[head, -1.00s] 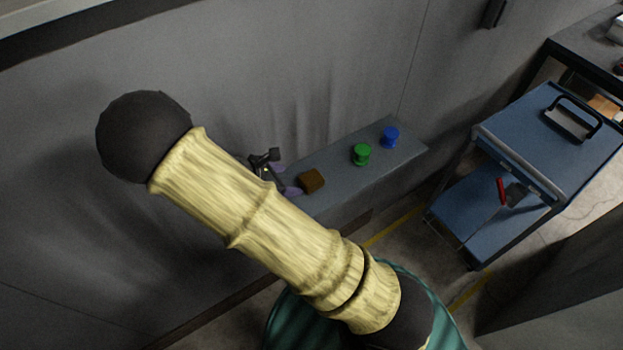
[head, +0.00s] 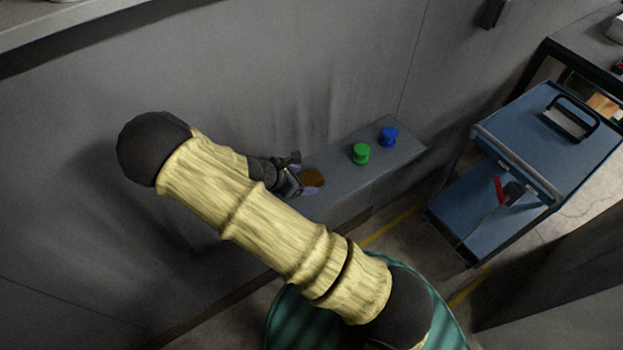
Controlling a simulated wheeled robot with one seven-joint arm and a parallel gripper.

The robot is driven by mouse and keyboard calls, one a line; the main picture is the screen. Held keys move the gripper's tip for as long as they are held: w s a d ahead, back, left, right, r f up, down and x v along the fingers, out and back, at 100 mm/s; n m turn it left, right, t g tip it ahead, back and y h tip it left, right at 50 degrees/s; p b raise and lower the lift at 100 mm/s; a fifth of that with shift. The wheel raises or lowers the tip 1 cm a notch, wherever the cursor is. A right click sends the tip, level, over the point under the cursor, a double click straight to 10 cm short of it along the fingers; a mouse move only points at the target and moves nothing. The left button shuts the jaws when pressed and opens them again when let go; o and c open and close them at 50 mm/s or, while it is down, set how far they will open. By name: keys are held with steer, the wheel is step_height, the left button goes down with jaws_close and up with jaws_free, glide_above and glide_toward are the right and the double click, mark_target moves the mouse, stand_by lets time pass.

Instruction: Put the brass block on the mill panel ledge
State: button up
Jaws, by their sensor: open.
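A small brown-gold block (head: 313,177), which I take for the brass block, sits on a grey ledge (head: 350,187) along the wall. My gripper (head: 307,181) is at the block's left side, with its purple fingertips around or beside the block; I cannot tell which. The jaws are open. My arm's pale sleeve hides the left part of the ledge. I cannot tell whether this ledge is the mill panel ledge.
A green knob-shaped piece (head: 361,153) and a blue one (head: 389,136) stand on the ledge to the right of the block. A blue cart (head: 535,128) stands at the right. Another shelf edge (head: 110,22) runs along the top left.

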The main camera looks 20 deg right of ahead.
mark_target(311, 177)
steer(key=shift+w+d+f+p, duration=0.3)
steer(key=shift+d+f+p, duration=0.1)
steer(key=shift+d, duration=0.25)
steer(key=shift+w+d+f+p, duration=0.25)
steer(key=shift+w+d+f, duration=0.1)
steer(key=shift+d, duration=0.25)
steer(key=shift+d+f, duration=0.35)
steer(key=shift+f, duration=0.15)
steer(key=c, duration=1.3)
steer(key=shift+r, duration=0.2)
steer(key=shift+c, duration=0.2)
step_height(311, 177, up, 10)
steer(key=shift+f+b, duration=0.15)
steer(key=shift+b, duration=0.9)
